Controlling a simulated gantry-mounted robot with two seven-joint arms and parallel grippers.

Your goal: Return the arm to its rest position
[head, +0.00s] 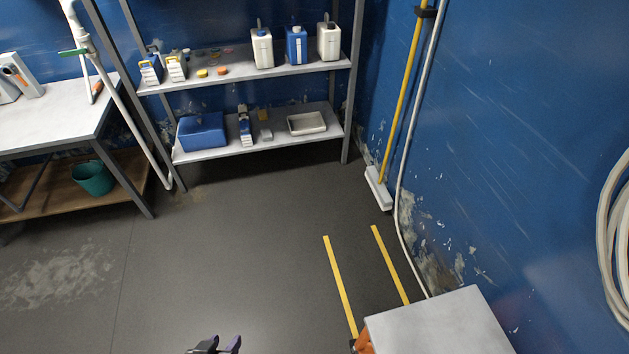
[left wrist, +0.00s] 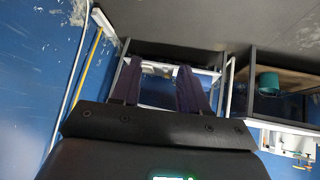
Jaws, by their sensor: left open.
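My left gripper (head: 222,344) shows at the bottom edge of the head view, with only its dark fingertips in the frame. In the left wrist view its two dark purple fingers (left wrist: 159,68) stand apart with nothing between them. They are in the air, well away from the shelves and the bench. The rest of the left arm is out of the head view. My right gripper is in neither view.
A metal shelf rack (head: 250,79) with bottles and boxes stands at the back. A white workbench (head: 50,120) is at the left, with a teal bucket (head: 92,179) below. A grey-topped surface (head: 435,325) is at the lower right. The middle floor is clear.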

